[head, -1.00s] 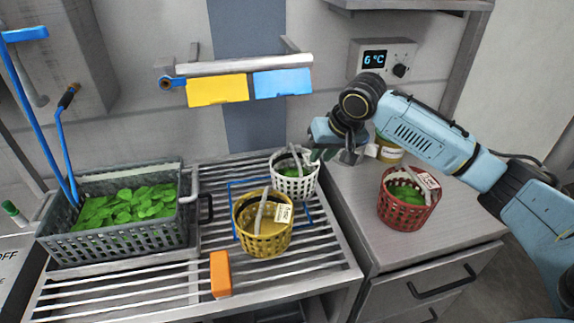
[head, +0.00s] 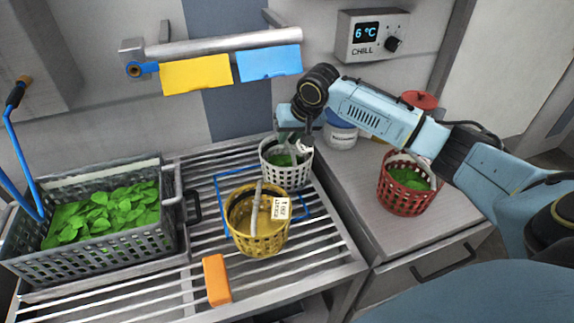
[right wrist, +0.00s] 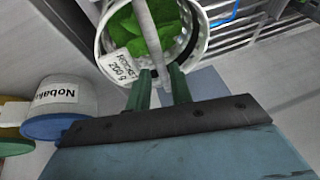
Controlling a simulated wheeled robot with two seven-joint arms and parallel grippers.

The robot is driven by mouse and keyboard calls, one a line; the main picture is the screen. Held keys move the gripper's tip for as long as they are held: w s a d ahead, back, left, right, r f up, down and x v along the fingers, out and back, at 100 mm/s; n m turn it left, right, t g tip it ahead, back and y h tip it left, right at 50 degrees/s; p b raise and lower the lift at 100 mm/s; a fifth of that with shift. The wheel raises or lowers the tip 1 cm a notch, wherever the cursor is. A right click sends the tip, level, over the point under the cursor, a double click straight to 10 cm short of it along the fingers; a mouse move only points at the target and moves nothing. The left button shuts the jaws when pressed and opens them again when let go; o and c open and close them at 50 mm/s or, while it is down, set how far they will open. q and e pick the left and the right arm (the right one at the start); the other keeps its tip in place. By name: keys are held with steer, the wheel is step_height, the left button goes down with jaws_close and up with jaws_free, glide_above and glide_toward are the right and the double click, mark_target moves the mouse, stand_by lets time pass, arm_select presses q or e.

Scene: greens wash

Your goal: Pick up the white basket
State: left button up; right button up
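The white basket (head: 288,174) stands on the slatted rack near its right end, with green leaves inside and a grey handle over it. My right gripper (head: 301,143) is at the top of this basket. In the right wrist view, the white basket (right wrist: 201,32) shows its rim, leaves and a tag. Its handle (right wrist: 158,30) runs down between the two fingers of my right gripper (right wrist: 158,80). The fingers stand apart, with a visible gap beside the handle. My left gripper is not in view.
A yellow basket (head: 256,233) stands just in front of the white one. A red basket (head: 406,198) and a white tub (head: 341,137) are on the counter at right. A grey crate of leaves (head: 90,244) is at left. An orange block (head: 217,280) lies in front.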

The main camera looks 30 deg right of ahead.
steer(key=x, duration=0.4)
steer(key=shift+w+a+b, duration=0.15)
steer(key=shift+b, duration=0.25)
steer(key=shift+w+f, duration=0.1)
steer(key=shift+f, duration=0.05)
steer(key=shift+c, duration=0.4)
jaws_close()
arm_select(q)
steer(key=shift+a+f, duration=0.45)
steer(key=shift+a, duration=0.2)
